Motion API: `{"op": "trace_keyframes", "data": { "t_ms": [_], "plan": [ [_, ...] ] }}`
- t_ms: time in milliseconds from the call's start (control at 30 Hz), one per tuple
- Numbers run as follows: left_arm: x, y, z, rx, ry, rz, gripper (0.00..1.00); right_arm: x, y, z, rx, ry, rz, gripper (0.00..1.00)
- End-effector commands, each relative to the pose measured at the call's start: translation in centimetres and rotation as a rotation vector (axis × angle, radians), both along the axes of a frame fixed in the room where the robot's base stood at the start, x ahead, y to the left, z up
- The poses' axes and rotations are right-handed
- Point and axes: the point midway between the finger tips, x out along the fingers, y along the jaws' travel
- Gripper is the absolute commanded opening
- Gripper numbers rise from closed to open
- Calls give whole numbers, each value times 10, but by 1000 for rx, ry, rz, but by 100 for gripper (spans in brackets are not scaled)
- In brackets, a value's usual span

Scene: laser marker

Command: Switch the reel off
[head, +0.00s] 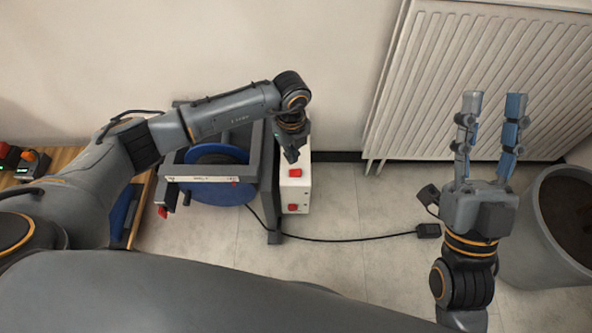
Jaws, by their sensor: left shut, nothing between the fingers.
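The blue reel (232,191) sits in a dark grey frame (268,180) on the floor near the wall. A white box (303,188) with two red switches is fixed to the frame's right side. The upper red switch (295,173) and the lower red switch (293,207) both show; their on or off position cannot be told. My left gripper (291,155) is shut and empty, pointing down just above the upper switch; I cannot tell if it touches the box. My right gripper (491,97) is open and empty, fingers up, far to the right of the box.
A black cable (345,240) runs along the floor to a black block (428,230). A white radiator (470,80) covers the wall behind my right gripper. A grey pot (535,245) stands at far right. A wooden surface with devices (33,165) is at left.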

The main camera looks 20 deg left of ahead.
Motion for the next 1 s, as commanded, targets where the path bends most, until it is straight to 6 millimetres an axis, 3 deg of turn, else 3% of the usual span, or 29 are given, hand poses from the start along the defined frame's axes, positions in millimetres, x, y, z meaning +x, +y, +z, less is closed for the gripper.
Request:
{"op": "trace_keyframes", "data": {
  "t_ms": [433,1000],
  "plan": [
    [0,0,9,0,0,0,0,23,3,-24,-54,182,-10,40],
    [0,0,9,0,0,0,0,25,3,-27,-59,200,-11,40]
  ]
}}
